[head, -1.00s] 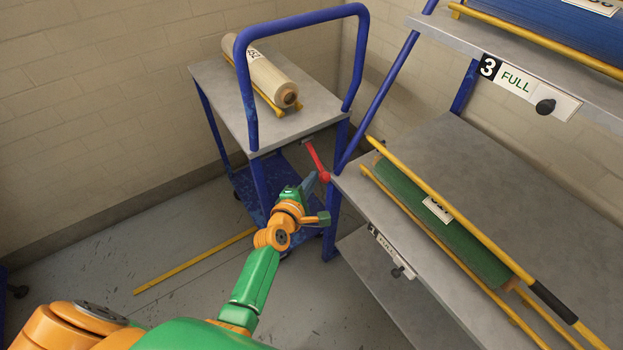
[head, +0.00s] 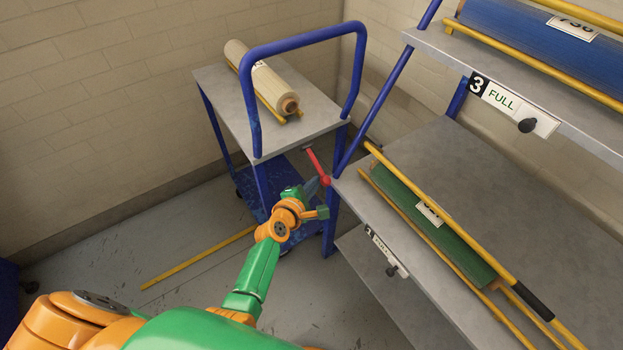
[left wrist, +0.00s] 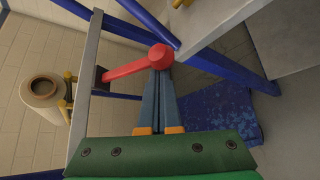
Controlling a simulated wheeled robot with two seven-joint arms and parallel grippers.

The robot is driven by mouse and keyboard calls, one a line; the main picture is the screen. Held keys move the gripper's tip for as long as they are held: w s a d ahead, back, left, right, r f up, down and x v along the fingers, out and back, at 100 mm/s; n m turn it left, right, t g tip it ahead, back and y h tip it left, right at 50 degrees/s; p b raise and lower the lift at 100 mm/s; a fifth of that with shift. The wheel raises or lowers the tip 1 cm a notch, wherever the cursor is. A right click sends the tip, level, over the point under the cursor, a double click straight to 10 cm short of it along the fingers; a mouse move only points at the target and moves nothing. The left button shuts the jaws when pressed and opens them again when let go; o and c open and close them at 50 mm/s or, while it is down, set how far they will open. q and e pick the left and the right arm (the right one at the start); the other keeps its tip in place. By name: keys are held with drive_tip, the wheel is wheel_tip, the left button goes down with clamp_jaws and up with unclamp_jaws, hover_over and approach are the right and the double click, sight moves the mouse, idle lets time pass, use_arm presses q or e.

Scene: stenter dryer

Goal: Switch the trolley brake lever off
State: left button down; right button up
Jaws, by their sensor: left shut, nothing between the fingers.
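The trolley brake lever (head: 315,163) is a red bar with a round knob, mounted under the edge of the grey trolley top (head: 215,88). It slopes down to the right in the head view. In the left wrist view the red lever (left wrist: 130,69) runs from a dark mount on the left up to its knob at the right. My left gripper (head: 312,187) is shut and empty, with its fingers at the knob end. In the left wrist view the knob covers the tips of my left gripper (left wrist: 161,76), so I cannot tell whether they touch. My right gripper is out of view.
A pale roll (head: 262,77) lies on the trolley, inside the blue handle frame (head: 301,43). A grey rack (head: 460,165) with a green roll (head: 432,222) stands close to the right of my gripper. A yellow floor strip (head: 197,257) lies on open floor at left.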

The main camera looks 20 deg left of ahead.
sight(314, 161)
use_arm(q)
wheel_tip(314, 161, up, 9)
drive_tip(key=n+g+h+p, duration=0.5)
drive_tip(key=p, duration=0.8)
drive_tip(key=shift+d+f+n, duration=0.1)
drive_tip(key=shift+d+n, duration=0.05)
drive_tip(key=shift+n, duration=0.15)
